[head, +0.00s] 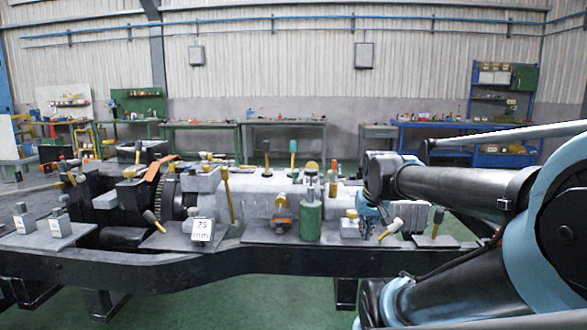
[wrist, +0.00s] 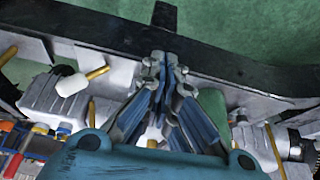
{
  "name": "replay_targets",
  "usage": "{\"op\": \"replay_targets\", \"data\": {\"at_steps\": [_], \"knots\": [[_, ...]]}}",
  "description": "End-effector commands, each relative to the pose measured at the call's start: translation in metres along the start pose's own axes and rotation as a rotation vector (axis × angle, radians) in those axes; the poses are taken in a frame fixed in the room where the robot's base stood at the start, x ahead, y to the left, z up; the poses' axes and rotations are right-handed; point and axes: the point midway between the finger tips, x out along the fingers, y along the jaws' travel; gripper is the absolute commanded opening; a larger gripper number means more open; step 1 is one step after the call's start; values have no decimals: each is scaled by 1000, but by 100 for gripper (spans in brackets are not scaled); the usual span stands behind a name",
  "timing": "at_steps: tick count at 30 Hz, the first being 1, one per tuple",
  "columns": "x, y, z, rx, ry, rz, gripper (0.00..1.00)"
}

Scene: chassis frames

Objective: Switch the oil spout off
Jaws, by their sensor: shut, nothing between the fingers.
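No part is clearly marked as the oil spout, so I cannot tell which one it is. A green cylinder (head: 310,220) with a metal top stands upright on the chassis, left of my gripper (head: 370,228). A lever with a yellow stem and pale knob (head: 391,229) is just right of my gripper. In the wrist view a pale-knobbed lever (wrist: 72,85) is left of my gripper (wrist: 165,58), and a green part (wrist: 211,106) is at its right, partly hidden by the fingers. My gripper is shut and empty, with its fingertips close to the dark frame rail.
The dark chassis rail (head: 220,268) runs across the front. More levers, such as a tall yellow one (head: 228,196), and a block marked 75 mm (head: 202,230) stand left. Workbenches (head: 284,124) line the back wall. Green floor (wrist: 265,40) is open beyond the rail.

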Motion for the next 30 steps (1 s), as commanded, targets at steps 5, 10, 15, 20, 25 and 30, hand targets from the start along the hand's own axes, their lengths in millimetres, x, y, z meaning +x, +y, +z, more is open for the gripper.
{"op": "replay_targets", "data": {"at_steps": [5,10,15,20,25,30], "knots": [[-30,-19,-84,-26,42,-18,0],[-51,-45,-148,-55,26,-33,0],[-67,-77,-206,-84,1,-46,0],[-76,-111,-255,-111,-21,-57,0],[-81,-151,-303,-139,-42,-65,0],[-83,-191,-340,-164,-61,-71,0]]}}
